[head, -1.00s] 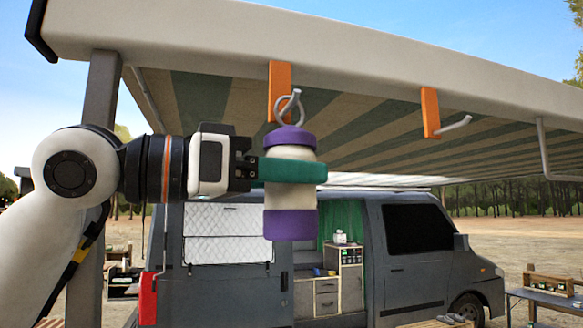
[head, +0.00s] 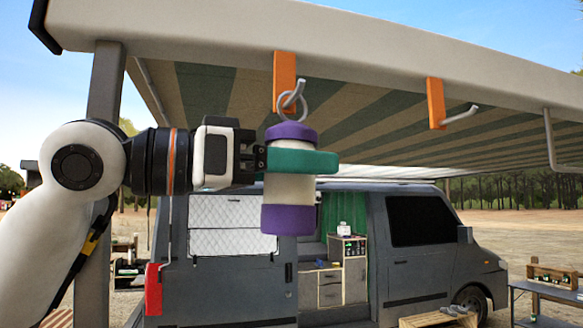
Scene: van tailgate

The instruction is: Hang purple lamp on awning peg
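The purple lamp (head: 290,218) has a purple cap and base, a pale middle and a wire ring (head: 292,106) on top. My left gripper (head: 300,162) has its green fingers closed around the lamp's upper body and holds it upright. The ring overlaps the hook of the left awning peg (head: 297,92), which sits on an orange plate (head: 284,72). I cannot tell for sure whether the ring is around the hook or only in front of it. A second peg (head: 460,116) on an orange plate to the right is empty. My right gripper is not in view.
The pale awning beam (head: 380,50) runs across the top above the lamp. A grey post (head: 104,85) stands behind my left arm. A grey van (head: 420,255) is parked behind. A table (head: 548,292) stands at the far right.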

